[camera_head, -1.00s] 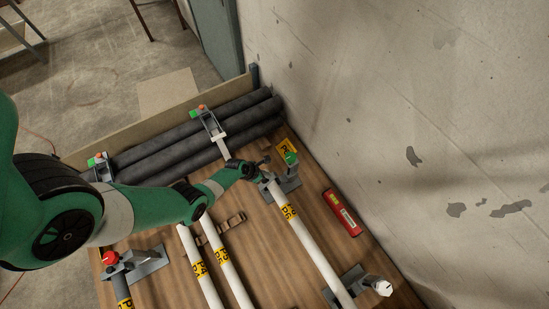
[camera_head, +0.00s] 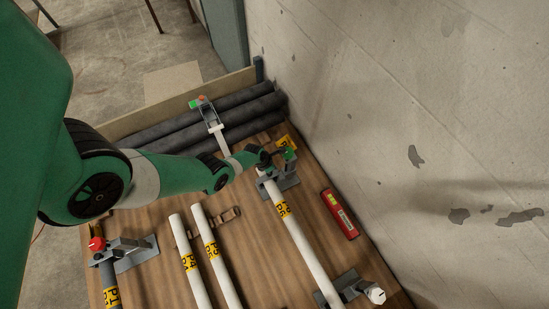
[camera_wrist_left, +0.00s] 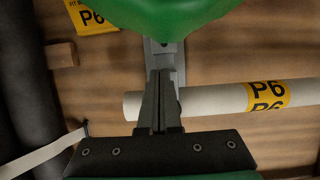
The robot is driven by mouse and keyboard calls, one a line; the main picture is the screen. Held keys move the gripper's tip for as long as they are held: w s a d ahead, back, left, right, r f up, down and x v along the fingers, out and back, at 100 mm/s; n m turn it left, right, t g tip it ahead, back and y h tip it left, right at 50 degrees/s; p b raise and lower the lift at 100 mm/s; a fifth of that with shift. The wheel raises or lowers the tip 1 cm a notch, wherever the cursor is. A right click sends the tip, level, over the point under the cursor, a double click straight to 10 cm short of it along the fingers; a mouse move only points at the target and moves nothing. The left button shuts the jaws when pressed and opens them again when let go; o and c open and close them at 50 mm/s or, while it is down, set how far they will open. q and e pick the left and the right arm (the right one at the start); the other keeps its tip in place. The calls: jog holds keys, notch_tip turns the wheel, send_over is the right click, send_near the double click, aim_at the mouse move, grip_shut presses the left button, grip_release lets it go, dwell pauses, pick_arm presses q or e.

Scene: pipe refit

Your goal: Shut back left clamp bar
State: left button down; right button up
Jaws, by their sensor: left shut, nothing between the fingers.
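A grey clamp (camera_head: 288,183) with a green knob (camera_head: 289,154) stands at the back of the wooden table, by the wall. A white pipe marked P6 (camera_head: 291,222) has its end at this clamp. My left gripper (camera_head: 275,156) is beside the green knob, over the pipe end, and partly hides the clamp bar. In the left wrist view the shut, empty fingers (camera_wrist_left: 160,75) point at the grey clamp base (camera_wrist_left: 165,60), and the green knob (camera_wrist_left: 150,15) looms close at the top. I cannot tell the bar's exact angle or whether the fingers touch it. My right gripper is out of view.
A red-knobbed clamp (camera_head: 128,252) is at the left and a white-knobbed one (camera_head: 355,287) at the front right. Two white pipes (camera_head: 212,250) lie mid-table. Dark pipes (camera_head: 245,105) line the back edge. A red level (camera_head: 340,213) lies near the wall.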

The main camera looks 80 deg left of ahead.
pick_arm(q)
jog(key=shift+f, duration=0.25)
dwell(0.3)
jog(key=p+v, duration=0.9)
jog(key=v, duration=0.1)
jog(key=shift+r, duration=0.4)
jog(key=shift+s+r+p, duration=0.2)
jog(key=shift+r+p, duration=0.3)
